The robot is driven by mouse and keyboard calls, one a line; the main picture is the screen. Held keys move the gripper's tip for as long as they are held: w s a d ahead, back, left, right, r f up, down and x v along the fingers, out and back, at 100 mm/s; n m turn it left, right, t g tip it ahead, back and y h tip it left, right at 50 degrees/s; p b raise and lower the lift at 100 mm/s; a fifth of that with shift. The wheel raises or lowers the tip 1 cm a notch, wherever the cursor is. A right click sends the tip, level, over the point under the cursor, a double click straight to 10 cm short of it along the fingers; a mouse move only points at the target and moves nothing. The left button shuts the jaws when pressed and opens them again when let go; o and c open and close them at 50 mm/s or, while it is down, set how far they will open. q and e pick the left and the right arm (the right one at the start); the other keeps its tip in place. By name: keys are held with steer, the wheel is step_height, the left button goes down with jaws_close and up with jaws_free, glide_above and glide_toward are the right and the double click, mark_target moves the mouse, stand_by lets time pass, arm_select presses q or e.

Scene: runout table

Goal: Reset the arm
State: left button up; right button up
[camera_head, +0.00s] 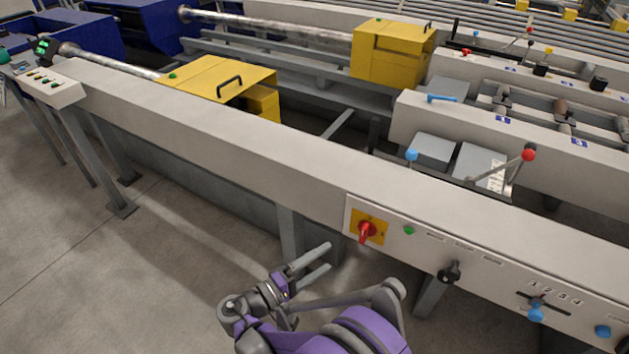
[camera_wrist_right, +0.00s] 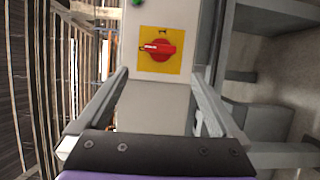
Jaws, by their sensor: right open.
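My right gripper (camera_head: 322,258) is in the lower middle of the head view, in front of the runout table's near side. Its two fingers are apart with nothing between them. In the right wrist view the open fingers (camera_wrist_right: 160,90) point toward a red rotary switch (camera_wrist_right: 158,49) on a yellow plate. In the head view this red switch (camera_head: 366,233) sits on the white front panel, above and right of the fingertips, and the gripper appears apart from it. My purple right arm comes in from the bottom edge. My left gripper is not in view.
The panel also carries a green button (camera_head: 409,230), a black knob (camera_head: 450,272), a blue-knobbed slider (camera_head: 536,312) and a blue knob (camera_head: 602,331). A lever with a red ball (camera_head: 528,154) stands above the table. A yellow housing (camera_head: 215,78) is farther back. Open floor lies at left.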

steer(key=s+d+m+g+y, duration=0.1)
steer(key=s+d+g+y, duration=0.2)
steer(key=d, duration=0.4)
steer(key=s+d+g+y, duration=0.2)
steer(key=s+d+y, duration=0.15)
steer(key=d, duration=0.45)
steer(key=s+a+f+m+y, duration=0.15)
steer(key=s+m+y, duration=0.55)
steer(key=s, duration=0.9)
arm_select(q)
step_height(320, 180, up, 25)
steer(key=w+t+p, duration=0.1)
steer(key=p, duration=2)
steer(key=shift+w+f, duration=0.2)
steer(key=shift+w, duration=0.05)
arm_select(e)
step_height(320, 180, up, 24)
steer(key=w+n+y, duration=0.1)
steer(key=shift+w+t, duration=0.3)
steer(key=shift+w, duration=0.05)
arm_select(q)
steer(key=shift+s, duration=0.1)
arm_select(e)
steer(key=shift+s+d+y, duration=0.1)
steer(key=shift+y, duration=0.15)
